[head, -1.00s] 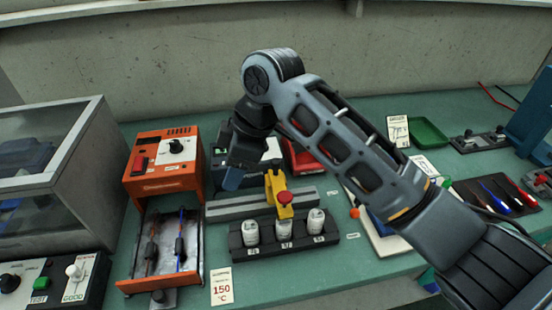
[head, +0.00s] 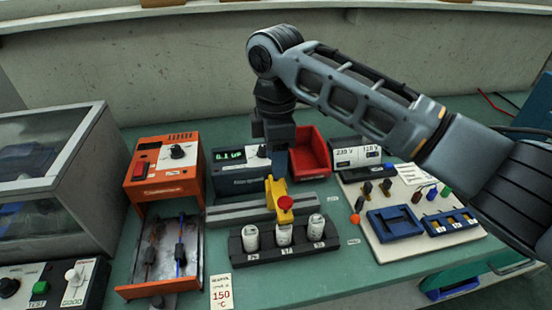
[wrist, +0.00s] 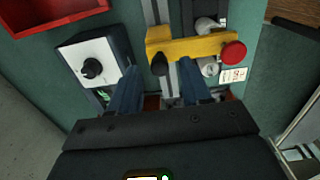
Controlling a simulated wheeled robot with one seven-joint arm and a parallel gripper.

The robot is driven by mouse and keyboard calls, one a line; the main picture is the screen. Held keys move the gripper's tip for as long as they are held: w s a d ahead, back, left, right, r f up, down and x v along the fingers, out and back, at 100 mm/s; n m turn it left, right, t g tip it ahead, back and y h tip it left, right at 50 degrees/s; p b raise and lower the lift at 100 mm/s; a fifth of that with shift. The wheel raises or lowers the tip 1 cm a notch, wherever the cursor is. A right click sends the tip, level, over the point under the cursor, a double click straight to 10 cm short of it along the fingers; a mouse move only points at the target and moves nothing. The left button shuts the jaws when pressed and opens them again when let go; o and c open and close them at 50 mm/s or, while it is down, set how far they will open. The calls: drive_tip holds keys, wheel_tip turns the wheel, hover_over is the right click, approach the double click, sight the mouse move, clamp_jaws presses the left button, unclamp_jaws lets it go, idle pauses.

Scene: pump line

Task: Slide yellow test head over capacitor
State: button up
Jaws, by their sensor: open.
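The yellow test head (head: 275,193) with a red knob (head: 285,203) sits on a grey rail (head: 236,211), its front reaching over the middle of three white capacitors in a black holder (head: 262,256). The left capacitor (head: 251,238), middle capacitor (head: 284,236) and right capacitor (head: 316,227) stand upright. My gripper (head: 281,172) points down just behind and above the test head.
A meter with green digits (head: 232,156) and a red bin (head: 312,150) stand behind the rail. An orange unit (head: 160,165) with an open tray is left. A pale board (head: 375,235) with blue trays is right. A 150 °C card stands in front.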

drive_tip(key=shift+f, duration=0.7)
clamp_jaws()
